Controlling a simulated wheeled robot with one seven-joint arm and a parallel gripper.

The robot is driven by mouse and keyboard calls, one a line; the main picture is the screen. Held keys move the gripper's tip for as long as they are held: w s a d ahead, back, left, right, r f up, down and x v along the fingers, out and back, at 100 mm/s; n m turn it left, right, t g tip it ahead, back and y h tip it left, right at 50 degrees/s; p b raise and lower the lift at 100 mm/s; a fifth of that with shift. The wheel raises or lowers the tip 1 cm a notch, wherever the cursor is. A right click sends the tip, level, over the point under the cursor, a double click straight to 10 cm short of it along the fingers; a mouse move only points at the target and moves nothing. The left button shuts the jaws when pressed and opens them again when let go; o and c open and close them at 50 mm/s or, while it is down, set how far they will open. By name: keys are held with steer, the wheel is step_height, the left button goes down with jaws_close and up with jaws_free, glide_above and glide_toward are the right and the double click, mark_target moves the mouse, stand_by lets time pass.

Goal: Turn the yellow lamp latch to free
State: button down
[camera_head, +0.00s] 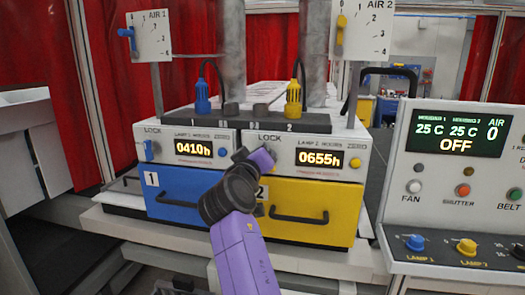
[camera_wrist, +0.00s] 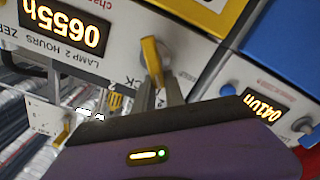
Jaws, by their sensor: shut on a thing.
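The yellow lamp latch (camera_wrist: 151,57) is a short lever on the white front panel beside the LOCK lettering, seen in the wrist view. My gripper (camera_wrist: 158,84) has its two grey fingers closed at the lever's lower part in that picture. In the head view my purple gripper (camera_head: 263,157) reaches the left end of the lamp 2 panel (camera_head: 325,173) and hides the latch. The lamp 2 display reads 0655h. Below it is the yellow drawer (camera_head: 315,205) with a black handle, closed.
Left of it are the blue drawer (camera_head: 182,195) and the blue latch (camera_head: 148,149). Yellow (camera_head: 293,97) and blue (camera_head: 202,97) cabled plugs stand above the panels. A control box (camera_head: 455,175) stands close on the right.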

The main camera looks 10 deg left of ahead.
step_height(320, 180, down, 3)
steer(key=n+p, duration=0.1)
steer(key=n, duration=0.4)
steer(key=n+p, duration=0.2)
steer(key=n, duration=0.3)
steer(key=shift+w+a+f, duration=0.15)
steer(key=shift+n, duration=0.3)
steer(key=c, duration=1.4)
jaws_free()
steer(key=shift+a+r, duration=0.2)
steer(key=shift+r, duration=0.1)
steer(key=s+b, duration=0.1)
steer(key=s, duration=0.7)
steer(key=shift+a, duration=0.1)
